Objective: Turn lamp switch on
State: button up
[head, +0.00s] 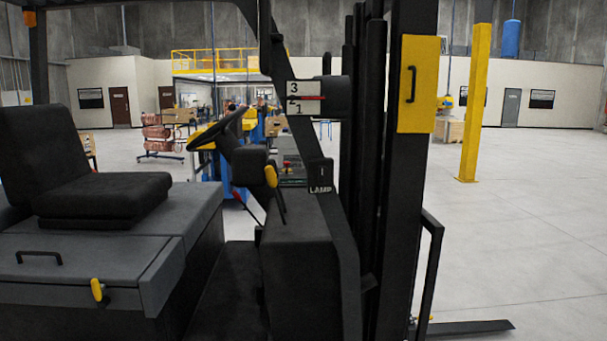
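The lamp switch (320,174) is a small dark rocker with a "1" mark at its upper part. It sits on the slanted black post of a forklift, right above the white word "LAMP". I cannot tell from this view which way the rocker is tipped. A dial (306,98) with "3" and "1" and a red needle is higher on the same post. My gripper does not show in the head view.
The forklift's seat (100,185), steering wheel (215,130) and yellow-tipped lever (271,177) are left of the post. The mast (397,190) with a yellow handled panel (418,84) stands right. A yellow column (474,110) is farther back. Open floor (530,240) lies at right.

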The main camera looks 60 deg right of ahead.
aim_at(321, 173)
jog(key=u, duration=0.3)
jog(key=k, duration=0.95)
jog(key=z, duration=2.05)
